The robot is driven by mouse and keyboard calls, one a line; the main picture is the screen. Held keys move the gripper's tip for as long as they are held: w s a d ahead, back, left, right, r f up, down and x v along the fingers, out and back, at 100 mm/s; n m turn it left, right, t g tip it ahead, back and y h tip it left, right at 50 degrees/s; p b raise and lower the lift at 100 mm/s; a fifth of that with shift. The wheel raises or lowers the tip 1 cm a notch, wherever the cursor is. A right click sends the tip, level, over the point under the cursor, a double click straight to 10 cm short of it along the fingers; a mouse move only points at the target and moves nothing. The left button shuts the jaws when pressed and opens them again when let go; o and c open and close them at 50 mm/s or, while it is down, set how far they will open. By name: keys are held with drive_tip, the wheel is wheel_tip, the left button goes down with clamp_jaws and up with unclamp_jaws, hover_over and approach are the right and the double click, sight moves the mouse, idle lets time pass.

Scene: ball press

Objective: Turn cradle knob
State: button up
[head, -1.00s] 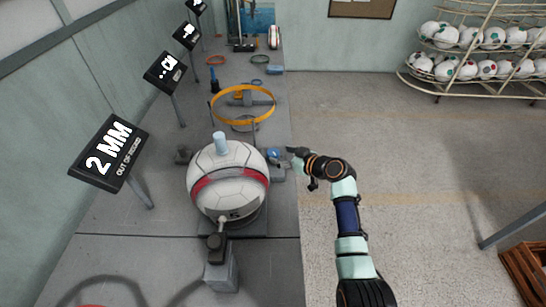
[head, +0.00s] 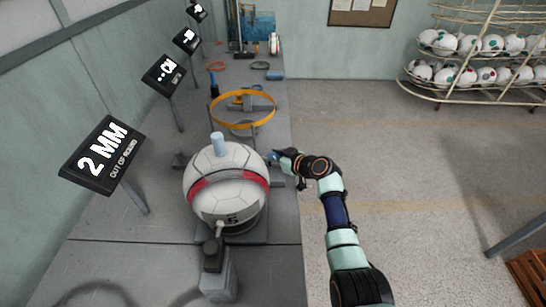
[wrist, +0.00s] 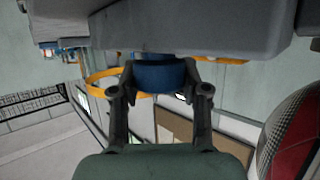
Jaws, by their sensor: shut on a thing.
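The blue cradle knob (wrist: 160,78) sits between my gripper's two fingers (wrist: 159,70) in the wrist view, just below a grey block of the cradle. My gripper is shut on it. In the head view my gripper (head: 276,157) reaches in from the right beside the ball, and little of the knob shows. A white ball (head: 226,205) with a red band rests on the grey cradle, whose base (head: 258,238) shows beneath it. The ball's red and white side also shows at the right edge of the wrist view (wrist: 300,130).
A grey post (head: 219,284) with a nozzle stands in front of the ball. A yellow ring (head: 243,121) stands behind it on the bench. A sign reading "2 MM OUT OF ROUND" (head: 103,160) stands at left. Open floor lies to the right.

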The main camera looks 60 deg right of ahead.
drive_tip(key=shift+a+r+m+h+p, duration=0.15)
drive_tip(key=shift+m+h+p, duration=0.25)
drive_tip(key=shift+p, duration=0.6)
drive_tip(key=shift+g, duration=0.3)
drive_tip(key=shift+f+h, duration=0.2)
drive_tip(key=shift+h, duration=0.1)
drive_tip(key=o, duration=1.2)
drive_tip(key=shift+c, duration=0.2)
drive_tip(key=v, duration=1.2)
drive_tip(key=shift+m, duration=0.3)
